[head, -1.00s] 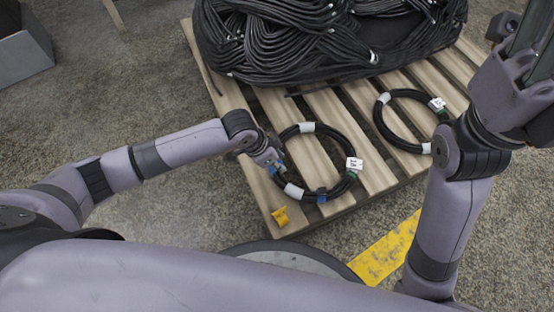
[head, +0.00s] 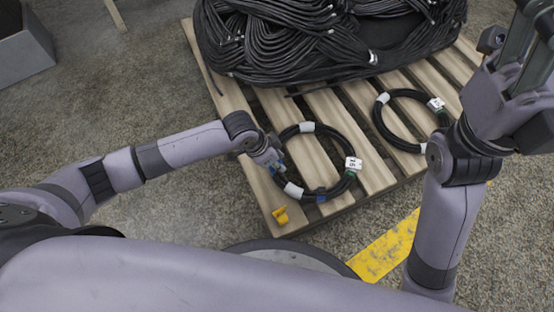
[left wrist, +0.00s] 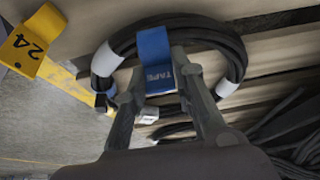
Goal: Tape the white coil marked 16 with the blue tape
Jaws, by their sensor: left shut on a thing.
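The coil marked 16 (head: 341,140) is a black hose ring with white bands, lying flat on the slatted pallet. Its white tag (head: 353,163) reads 16. A blue band (head: 321,196) sits on its near side. My left gripper (head: 274,160) is at the coil's left side, shut on the blue tape (left wrist: 153,55). In the left wrist view the tape reads TAPE and lies across the black hose between the fingers. My right gripper (head: 527,48) is raised at the top right, away from the coil; its fingertips are cut off by the frame edge.
A second black coil (head: 381,127) with white bands and a tag lies to the right on the pallet (head: 262,100). A large heap of black hoses (head: 290,40) fills the pallet's back. A grey box stands far left.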

